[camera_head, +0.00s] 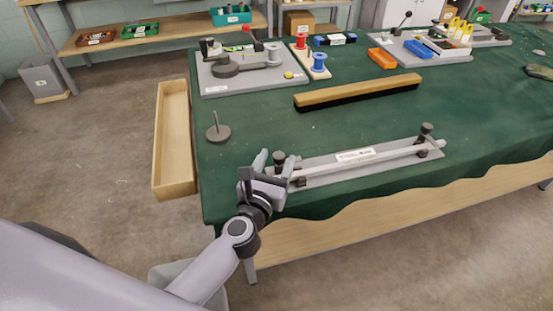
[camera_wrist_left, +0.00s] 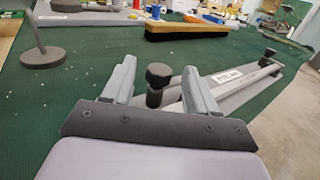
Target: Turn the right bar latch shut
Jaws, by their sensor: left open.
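A pale bar lies along a long grey base plate (camera_head: 364,168) at the table's front edge, with a dark knobbed latch at each end. The right latch (camera_head: 426,130) stands at the plate's right end, well away from my gripper; it also shows in the left wrist view (camera_wrist_left: 268,55). The left latch (camera_head: 279,158) stands at the near left end. My left gripper (camera_head: 275,164) is open at this left latch. In the left wrist view the left latch's knob (camera_wrist_left: 159,75) appears between the two fingers; I cannot tell whether they touch it. My right gripper is not in view.
A wooden brush (camera_head: 358,91) lies behind the bar plate. A grey post on a round foot (camera_head: 218,131) stands at the left, near an empty wooden trough (camera_head: 174,140). Other fixtures and spools stand at the back. Green cloth around the plate is mostly clear.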

